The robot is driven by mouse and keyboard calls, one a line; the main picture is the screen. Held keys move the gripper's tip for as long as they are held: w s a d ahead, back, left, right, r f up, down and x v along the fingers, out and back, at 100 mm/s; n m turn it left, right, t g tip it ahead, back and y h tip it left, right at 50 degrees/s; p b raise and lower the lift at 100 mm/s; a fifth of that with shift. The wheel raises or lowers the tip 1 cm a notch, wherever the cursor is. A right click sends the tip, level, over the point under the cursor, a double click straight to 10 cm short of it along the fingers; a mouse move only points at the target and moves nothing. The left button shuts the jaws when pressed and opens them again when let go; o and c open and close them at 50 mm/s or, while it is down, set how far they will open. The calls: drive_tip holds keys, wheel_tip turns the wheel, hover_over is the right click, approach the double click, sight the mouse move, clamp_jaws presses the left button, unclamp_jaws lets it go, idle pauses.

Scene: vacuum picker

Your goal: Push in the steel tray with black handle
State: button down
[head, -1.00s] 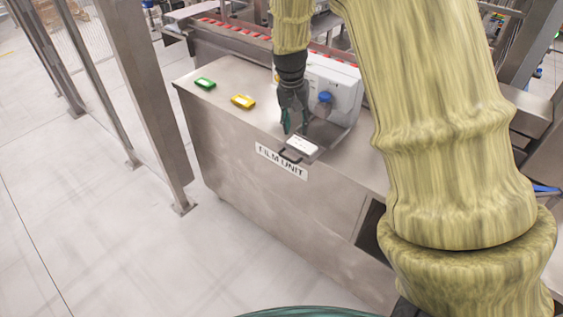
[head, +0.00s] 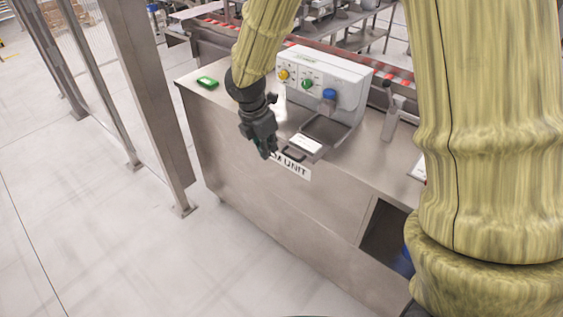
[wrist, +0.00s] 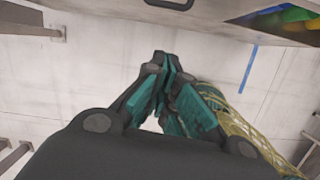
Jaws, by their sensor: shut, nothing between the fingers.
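The steel tray (head: 324,131) sits at the front of the white machine on the counter, its front end near the counter edge. A white label lies on its front part. Its black handle (head: 292,155) sticks out at the front edge; a dark loop like this handle (wrist: 170,4) shows at the top of the wrist view. My gripper (head: 267,154) is shut and empty, pointing down just left of the handle and apart from it. In the wrist view my gripper (wrist: 163,62) has its fingertips together, with pale floor behind.
The white machine (head: 340,77) has yellow, green and blue knobs. A bottle (head: 391,120) stands right of the machine. A steel post (head: 150,100) stands at left. An open recess (head: 382,232) is in the cabinet front. The floor in front is clear.

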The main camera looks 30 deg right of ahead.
sight(306, 142)
drive_tip(key=w+d+f+n+p, duration=0.1)
drive_tip(key=w+d+f+p, duration=0.1)
drive_tip(key=d+f, duration=0.3)
drive_tip(key=shift+a+p+x, duration=0.25)
drive_tip(key=shift+p+x, duration=0.25)
drive_tip(key=shift+x, duration=1.5)
drive_tip(key=w+d+p, duration=0.1)
drive_tip(key=d+p, duration=0.1)
drive_tip(key=d, duration=0.1)
drive_tip(key=w+d+p, duration=0.1)
drive_tip(key=w+d, duration=0.1)
drive_tip(key=d, duration=0.2)
drive_tip(key=w+d+p, duration=0.1)
drive_tip(key=d+p, duration=0.1)
drive_tip(key=d, duration=0.2)
drive_tip(key=shift+w+d+p, duration=0.15)
drive_tip(key=shift+w+p, duration=0.15)
drive_tip(key=shift+w, duration=0.05)
drive_tip(key=shift+d, duration=0.1)
